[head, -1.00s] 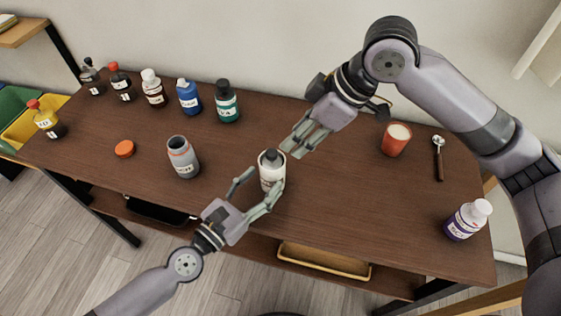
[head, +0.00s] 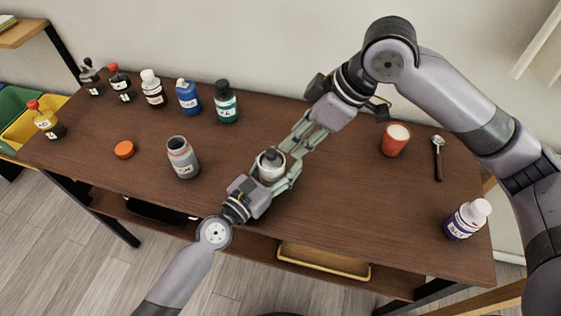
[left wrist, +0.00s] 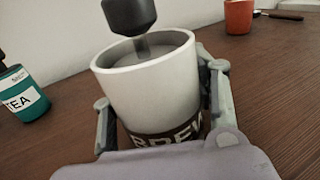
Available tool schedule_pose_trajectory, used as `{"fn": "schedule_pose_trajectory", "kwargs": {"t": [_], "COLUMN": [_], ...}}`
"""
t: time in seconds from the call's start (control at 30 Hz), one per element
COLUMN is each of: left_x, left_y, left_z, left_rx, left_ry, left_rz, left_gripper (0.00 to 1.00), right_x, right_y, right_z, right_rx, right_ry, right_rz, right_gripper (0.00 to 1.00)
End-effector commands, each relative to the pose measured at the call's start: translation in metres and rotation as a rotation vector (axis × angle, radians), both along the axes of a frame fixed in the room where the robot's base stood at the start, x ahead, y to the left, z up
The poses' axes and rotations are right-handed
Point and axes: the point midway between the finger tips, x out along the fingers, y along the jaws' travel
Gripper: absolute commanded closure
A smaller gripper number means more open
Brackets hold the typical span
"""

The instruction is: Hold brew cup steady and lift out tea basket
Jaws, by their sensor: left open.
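The white brew cup (head: 271,174) stands upright on the table, and its dark label band shows in the left wrist view (left wrist: 140,95). The black knob (head: 271,156) of the tea basket rises from its mouth, and its stem goes down into the cup in the left wrist view (left wrist: 130,14). The basket's lower part is hidden inside the cup. My left gripper (head: 283,172) is open, with one finger on each side of the cup; I cannot tell whether they touch it. My right gripper (head: 297,143) is just behind the cup, apart from the knob; its finger gap is unclear.
A grey open jar (head: 182,160) and an orange lid (head: 124,149) are to the left. Several bottles line the back left, including a teal one (head: 226,103). An orange cup (head: 396,140), a spoon (head: 438,158) and a purple-labelled bottle (head: 467,220) are right.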

Motion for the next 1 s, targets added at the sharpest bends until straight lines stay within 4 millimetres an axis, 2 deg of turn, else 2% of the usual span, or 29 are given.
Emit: {"fn": "schedule_pose_trajectory", "kwargs": {"t": [0.07, 0.77, 0.8, 1.0], "left_x": [-0.0001, -0.0002, -0.0002, -0.0002], "left_y": [0.0001, 0.0002, 0.0002, 0.0002], "left_z": [0.0001, 0.0000, -0.0001, -0.0001], "left_rx": [0.000, 0.000, 0.000, 0.000], "left_ry": [0.000, 0.000, 0.000, 0.000], "left_rz": [0.000, 0.000, 0.000, 0.000], "left_gripper": [0.46, 0.93, 0.64, 0.78], "right_x": [0.0000, 0.0000, 0.0000, 0.0000], "right_y": [0.0001, 0.0000, 0.0000, 0.0000], "right_z": [0.0000, 0.0000, 0.0000, 0.0000], "right_rx": [0.000, 0.000, 0.000, 0.000], "right_ry": [0.000, 0.000, 0.000, 0.000], "right_rz": [0.000, 0.000, 0.000, 0.000], "right_gripper": [0.67, 0.67, 0.67, 0.67]}}
